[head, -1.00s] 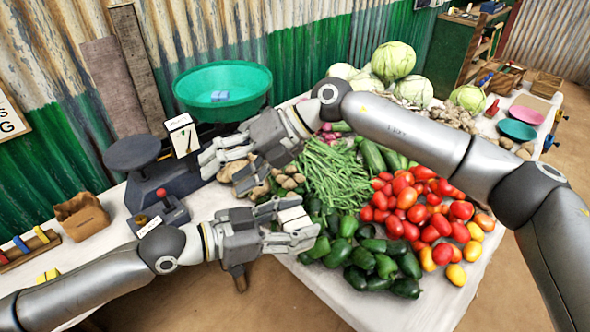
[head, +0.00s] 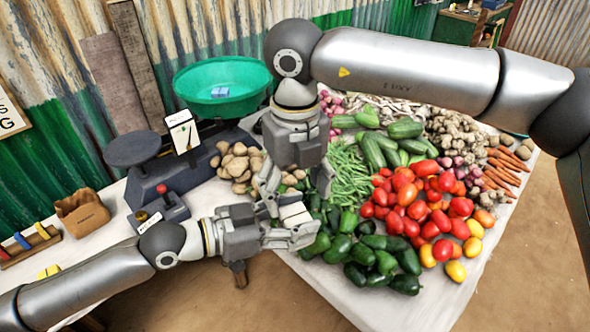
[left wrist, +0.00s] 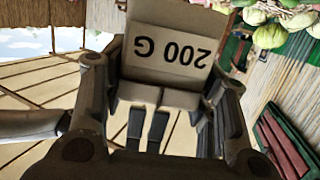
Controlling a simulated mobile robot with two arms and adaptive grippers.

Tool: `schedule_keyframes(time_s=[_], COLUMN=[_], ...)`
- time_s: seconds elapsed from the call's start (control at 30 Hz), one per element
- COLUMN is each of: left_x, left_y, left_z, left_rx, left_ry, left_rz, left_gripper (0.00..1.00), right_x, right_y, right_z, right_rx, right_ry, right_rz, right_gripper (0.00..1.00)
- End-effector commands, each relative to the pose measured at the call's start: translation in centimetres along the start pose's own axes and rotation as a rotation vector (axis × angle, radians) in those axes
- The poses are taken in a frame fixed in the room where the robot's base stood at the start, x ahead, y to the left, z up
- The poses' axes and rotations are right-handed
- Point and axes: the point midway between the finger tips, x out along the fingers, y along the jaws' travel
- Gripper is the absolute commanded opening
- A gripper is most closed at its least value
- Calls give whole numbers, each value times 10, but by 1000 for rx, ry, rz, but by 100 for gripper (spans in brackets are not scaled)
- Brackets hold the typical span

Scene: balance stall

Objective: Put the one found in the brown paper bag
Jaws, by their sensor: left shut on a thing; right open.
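A pale box (left wrist: 165,75) marked "200 G" fills the left wrist view, its print upside down. My left gripper (head: 291,224) is shut on it over the table's front edge; in the head view the box (head: 293,211) shows as a small whitish block between the fingers. My right gripper (head: 284,192) points down, open, with its fingertips close above the left fingers; I cannot tell whether they touch the box. The brown paper bag (head: 82,213) stands on the table at the left, away from both grippers.
A balance with a green pan (head: 190,88) holding a bluish block (head: 220,92) and a dark plate (head: 132,149) stands behind. A red-knobbed box (head: 172,208) and a rack (head: 30,245) flank the bag. Potatoes, peppers (head: 384,262) and tomatoes (head: 420,215) crowd the right.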

Motion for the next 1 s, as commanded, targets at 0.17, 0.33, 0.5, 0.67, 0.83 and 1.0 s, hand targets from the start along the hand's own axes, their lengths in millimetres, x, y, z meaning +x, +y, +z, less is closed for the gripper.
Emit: schedule_keyframes(time_s=[0.17,0.33,0.5,0.67,0.83,1.0], left_x=[0,0,0,0,0,0], left_y=[0,0,0,0,0,0], left_z=[-1,-1,-1,-1,-1,-1], left_rx=[1,1,1,1,1,1], left_ry=[2,2,2,2,2,2], left_rz=[0,0,0,0,0,0], left_gripper=[24,24,24,24,24,24], right_x=[36,60,74,76,76,76], right_y=[0,0,1,1,1,1], right_z=[-1,0,0,0,0,0], right_rx=[0,-1,-1,-1,-1,-1], right_ry=[3,1,1,-1,0,0], right_rz=[1,2,3,2,2,2], right_gripper=[70,70,70,70,70,48])
